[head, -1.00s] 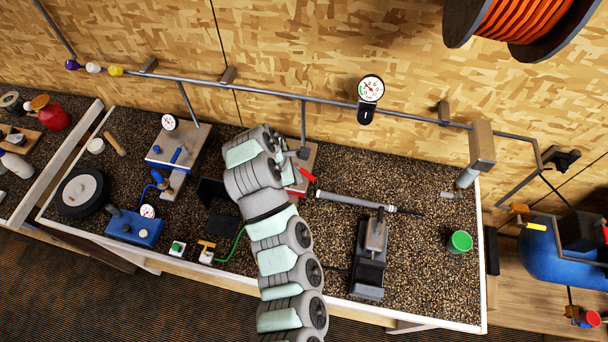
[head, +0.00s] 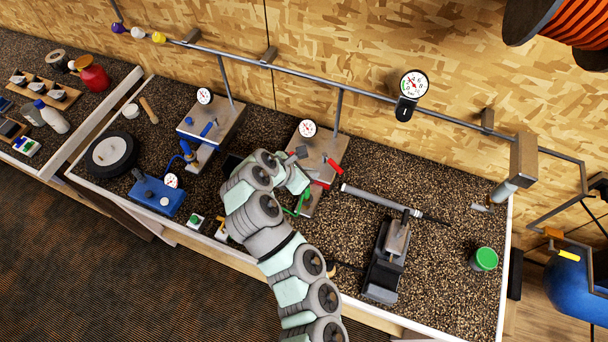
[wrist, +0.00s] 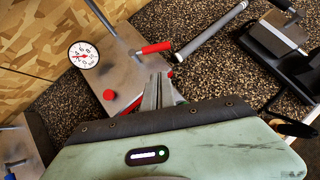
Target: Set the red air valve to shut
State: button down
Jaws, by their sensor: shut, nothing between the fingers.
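The red air valve's lever (head: 333,165) angles down and to the right over the metal plate under the right-hand bench gauge. In the wrist view, the red lever (wrist: 154,48) sticks out to the right, just beyond my fingertips. Some red of the valve body shows beside the fingertips and is partly hidden by them. My gripper (head: 311,175) is at the valve, left of and below the lever in the head view. In the wrist view, my gripper (wrist: 160,80) is shut and empty. I cannot tell whether it touches the valve.
A gauge (wrist: 83,55) and a red knob (wrist: 109,95) sit by the valve plate. A grey shaft (head: 378,198) lies to its right, near a black clamp (head: 387,255). A blue-handled valve (head: 208,129) stands left. A green-lidded tub (head: 484,259) is far right.

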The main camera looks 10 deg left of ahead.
aim_at(337, 169)
jog(key=w+d+f, duration=0.1)
jog(key=w+d+f+p, duration=0.1)
jog(key=w+d, duration=0.1)
jog(key=shift+w+d+f, duration=0.25)
jog(key=shift+w+f, duration=0.05)
jog(key=shift+f, duration=0.1)
jog(key=shift+w+d+f, duration=0.25)
jog(key=shift+w+d, duration=0.2)
jog(key=shift+w, duration=0.05)
jog(key=shift+d+r+p, duration=0.15)
jog(key=shift+p, duration=0.45)
jog(key=shift+w+d+n+t+y+p, duration=0.1)
jog(key=shift+d+n+t+y+p, duration=0.3)
jog(key=shift+n+p, duration=0.35)
jog(key=shift+w+d+n+t+y+p, duration=0.1)
jog(key=shift+d+n+t+y+p, duration=0.25)
jog(key=shift+n+p, duration=0.4)
jog(key=shift+w+n+y, duration=0.1)
jog(key=shift+n+y, duration=0.15)
jog(key=shift+n, duration=0.05)
jog(key=shift+d+p, duration=0.1)
jog(key=shift+p, duration=0.25)
jog(key=shift+w+d+n+t+y, duration=0.25)
jog(key=shift+n+y, duration=0.15)
jog(key=shift+n, duration=0.2)
jog(key=shift+w+d, duration=0.15)
jog(key=shift+d, duration=0.05)
dwell(2.0)
